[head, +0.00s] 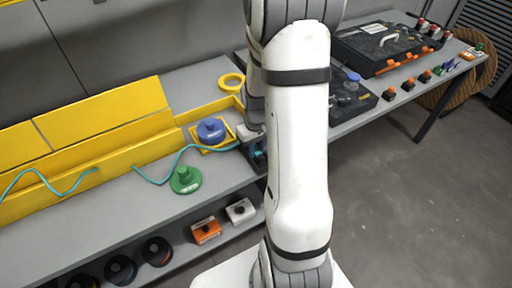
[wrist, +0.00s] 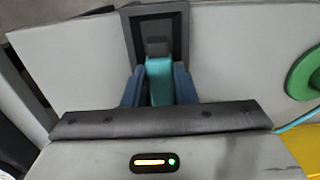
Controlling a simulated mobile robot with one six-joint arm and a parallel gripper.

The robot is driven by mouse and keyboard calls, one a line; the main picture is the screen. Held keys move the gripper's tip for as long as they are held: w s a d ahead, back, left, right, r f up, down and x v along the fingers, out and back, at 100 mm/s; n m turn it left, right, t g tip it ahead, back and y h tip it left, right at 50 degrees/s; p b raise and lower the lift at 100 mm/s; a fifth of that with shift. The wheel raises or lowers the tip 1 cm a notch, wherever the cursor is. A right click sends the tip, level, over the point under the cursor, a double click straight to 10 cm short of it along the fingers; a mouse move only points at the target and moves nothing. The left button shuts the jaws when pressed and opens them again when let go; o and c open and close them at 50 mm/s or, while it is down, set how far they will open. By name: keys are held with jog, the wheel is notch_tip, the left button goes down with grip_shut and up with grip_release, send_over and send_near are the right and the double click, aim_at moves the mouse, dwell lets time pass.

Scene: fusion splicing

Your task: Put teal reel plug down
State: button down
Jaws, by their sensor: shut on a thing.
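The teal reel plug (wrist: 160,82) stands between the two blue fingers of my gripper (wrist: 158,78) in the wrist view, with a dark grey end pointing up the picture. My gripper is shut on it. Behind the plug lies a dark rectangular frame or recess (wrist: 132,32) in a grey surface. I cannot tell whether the plug touches it. In the head view my arm hides most of the gripper, at the bench edge. A teal cable (head: 165,178) runs along the bench from beside the green reel towards the gripper.
The green reel (head: 186,182) is on the bench left of the gripper and shows in the wrist view (wrist: 307,76). A blue reel (head: 211,130) sits in a yellow square holder. Yellow bins (head: 95,130) line the back. Black cases (head: 385,45) stand on the right bench.

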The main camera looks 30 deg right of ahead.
aim_at(256, 150)
jog(key=shift+f, duration=0.15)
jog(key=c, duration=1.6)
grip_release()
jog(key=shift+f, duration=0.1)
jog(key=o, duration=0.4)
jog(key=shift+c, duration=0.2)
jog(key=shift+o, duration=0.4)
notch_tip(256, 150, up, 12)
jog(key=shift+f+p, duration=0.25)
jog(key=shift+p, duration=0.05)
jog(key=s+a+r+t, duration=0.2)
jog(key=s+a+r, duration=0.7)
jog(key=s+a, duration=0.3)
jog(key=shift+s+a+t, duration=0.15)
jog(key=shift+a+t, duration=0.05)
jog(key=shift+t, duration=0.1)
